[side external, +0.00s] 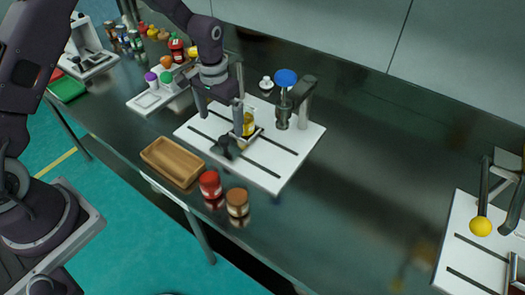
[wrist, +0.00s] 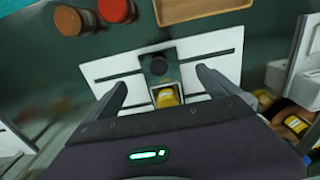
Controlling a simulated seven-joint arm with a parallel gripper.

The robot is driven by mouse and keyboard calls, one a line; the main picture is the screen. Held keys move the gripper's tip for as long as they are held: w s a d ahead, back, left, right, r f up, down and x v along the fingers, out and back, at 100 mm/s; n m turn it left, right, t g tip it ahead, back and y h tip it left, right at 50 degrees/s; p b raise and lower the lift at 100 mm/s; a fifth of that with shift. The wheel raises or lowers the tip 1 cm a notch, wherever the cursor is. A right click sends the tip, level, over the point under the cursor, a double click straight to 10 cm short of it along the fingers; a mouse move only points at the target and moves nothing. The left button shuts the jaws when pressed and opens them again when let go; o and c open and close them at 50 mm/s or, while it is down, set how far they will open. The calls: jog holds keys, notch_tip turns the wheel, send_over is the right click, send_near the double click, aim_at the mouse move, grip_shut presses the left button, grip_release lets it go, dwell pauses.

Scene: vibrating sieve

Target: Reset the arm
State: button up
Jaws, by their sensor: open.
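My gripper (side external: 220,108) is open above the white slotted board (side external: 195,134) in the side view. In the wrist view its two fingers (wrist: 161,92) are spread wide, with a gap on each side of a yellow item (wrist: 166,97). This yellow item also shows in the side view (side external: 249,124), seated in a small dark fixture (side external: 226,147) on the board, partly hidden behind a finger. The fingers do not appear to touch it; their exact height above the board is hard to tell.
A stand with a blue-topped part (side external: 286,78) rises close right of my gripper. A wooden tray (side external: 172,161), a red-lidded jar (side external: 210,183) and a brown-lidded jar (side external: 237,202) sit in front. Several bottles crowd the back left.

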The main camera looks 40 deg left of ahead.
jog(key=s+r+t, duration=0.1)
jog(key=s+r, duration=0.3)
jog(key=r, duration=0.3)
jog(key=s+d+r+t, duration=0.1)
jog(key=s+r, duration=0.2)
jog(key=r, duration=0.4)
jog(key=s+r+t, duration=0.1)
jog(key=s+r, duration=0.3)
jog(key=r, duration=0.3)
jog(key=s+r+t, duration=0.1)
jog(key=s, duration=0.7)
jog(key=s+r+t, duration=0.1)
jog(key=s+r, duration=0.1)
jog(key=s, duration=0.7)
jog(key=shift+s+d+r+t, duration=0.2)
jog(key=shift+d+r+t, duration=0.1)
jog(key=shift+d, duration=0.15)
